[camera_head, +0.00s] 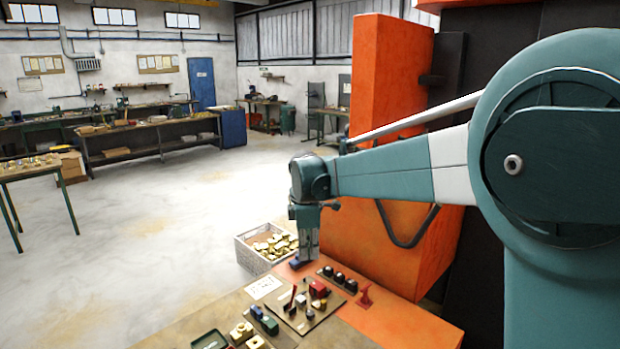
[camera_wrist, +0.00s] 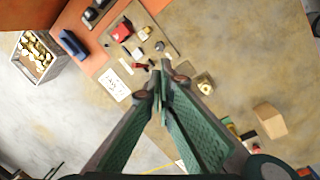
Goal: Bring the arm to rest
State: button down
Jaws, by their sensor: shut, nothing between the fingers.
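My gripper (camera_head: 303,260) hangs at the end of my teal arm, over the orange edge of the workbench near the crate in the head view. In the wrist view the fingers of my gripper (camera_wrist: 160,80) come together at the tips, with nothing between them. The tips appear above the bench top, clear of the parts there in that view. How high they are above the bench I cannot tell.
A grey crate of brass parts (camera_head: 245,256) stands beside the bench (camera_head: 180,330). A fixture plate (camera_head: 290,318) with red and black pieces, black knobs (camera_head: 338,278) and a green tray (camera_head: 210,340) are on the bench. An orange machine column (camera_head: 385,85) stands behind my arm. Open floor lies left.

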jog(key=s+d+r+m+t+b, duration=0.1)
jog(key=s+d+r+m, duration=0.1)
jog(key=s+d+m, duration=0.6)
jog(key=s+d+r+m+t+b, duration=0.1)
jog(key=s+d+r+m+t, duration=0.1)
jog(key=s+d, duration=0.75)
jog(key=s+d+f+m, duration=0.1)
jog(key=s+f+m, duration=0.2)
jog(key=s, duration=0.4)
jog(key=s+d+f+m+t+b, duration=0.1)
jog(key=s+d+f+m, duration=0.1)
jog(key=s, duration=0.5)
jog(key=s+d+f+m+t, duration=0.1)
jog(key=s+f+m, duration=0.3)
jog(key=s, duration=0.4)
jog(key=shift+d, duration=0.45)
dwell(1.5)
